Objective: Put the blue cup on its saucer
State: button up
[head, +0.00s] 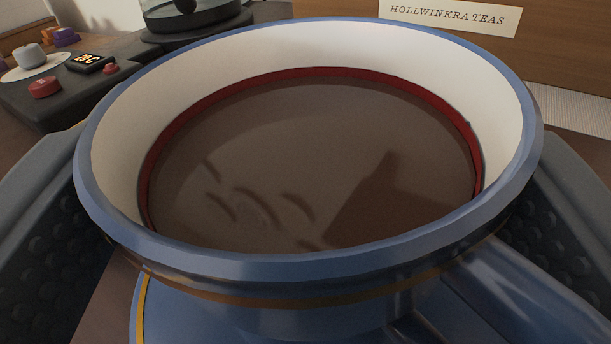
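The blue cup (320,268) fills most of the head view, very close. It has a blue rim, a white inside with a red band, gold lines outside, and dark brown liquid in it. It looks about upright. Its handle (530,290) points to the lower right. My gripper (308,215) has one dark, studded finger on each side of the cup, pressed in under the rim, and appears shut on it. The cup hides the fingertips and what is beneath it. I cannot make out a saucer for the cup in this view.
A dark device (95,75) with a small lit display and a red knob stands behind on the left. A pale round disc (22,72) with a grey-blue piece on it lies beside it. A white ribbed surface (575,108) shows at right.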

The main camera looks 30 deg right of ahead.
jog(key=o, duration=1.1)
jog(key=shift+r, duration=0.1)
jog(key=shift+s+a, duration=0.25)
jog(key=p+v, duration=0.2)
jog(key=v, duration=0.9)
jog(key=shift+s+a, duration=0.1)
jog(key=shift+s, duration=0.05)
